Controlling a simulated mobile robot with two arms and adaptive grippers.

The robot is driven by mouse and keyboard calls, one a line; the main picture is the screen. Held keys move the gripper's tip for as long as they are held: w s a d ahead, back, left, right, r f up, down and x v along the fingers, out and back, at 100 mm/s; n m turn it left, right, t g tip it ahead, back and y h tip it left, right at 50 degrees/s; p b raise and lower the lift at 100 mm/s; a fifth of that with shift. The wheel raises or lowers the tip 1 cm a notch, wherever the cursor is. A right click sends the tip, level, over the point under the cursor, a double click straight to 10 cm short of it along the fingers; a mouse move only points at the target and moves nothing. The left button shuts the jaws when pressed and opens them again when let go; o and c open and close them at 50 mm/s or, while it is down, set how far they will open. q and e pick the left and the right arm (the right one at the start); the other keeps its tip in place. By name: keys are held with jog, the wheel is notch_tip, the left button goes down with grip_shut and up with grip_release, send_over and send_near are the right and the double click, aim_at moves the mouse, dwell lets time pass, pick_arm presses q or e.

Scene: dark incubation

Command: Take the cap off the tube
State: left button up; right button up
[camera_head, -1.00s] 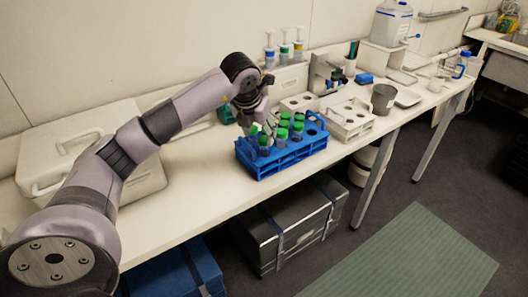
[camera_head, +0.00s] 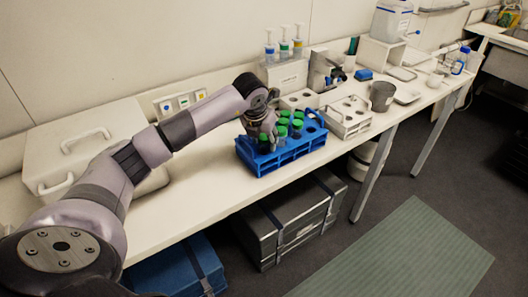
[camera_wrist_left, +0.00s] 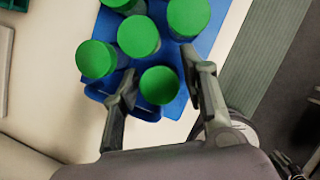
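Several tubes with green caps stand in a blue rack (camera_head: 288,158) on the bench. In the left wrist view, one green cap (camera_wrist_left: 158,86) lies between the two fingers of my left gripper (camera_wrist_left: 157,64). The fingers are spread to either side of it, with a small gap visible at the right finger. Other green caps (camera_wrist_left: 138,36) sit just beyond. In the head view my left gripper (camera_head: 264,134) points down at the left end of the rack and partly hides the tube there. My right gripper is not in view.
A white rack (camera_head: 350,120) and a grey cup (camera_head: 383,97) stand right of the blue rack. A white case (camera_head: 75,150) is at the left. Pump bottles (camera_head: 284,48) stand behind. The bench front between case and blue rack is clear.

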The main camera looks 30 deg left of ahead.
pick_arm(q)
jog(key=c, duration=0.6)
jog(key=shift+c, duration=0.2)
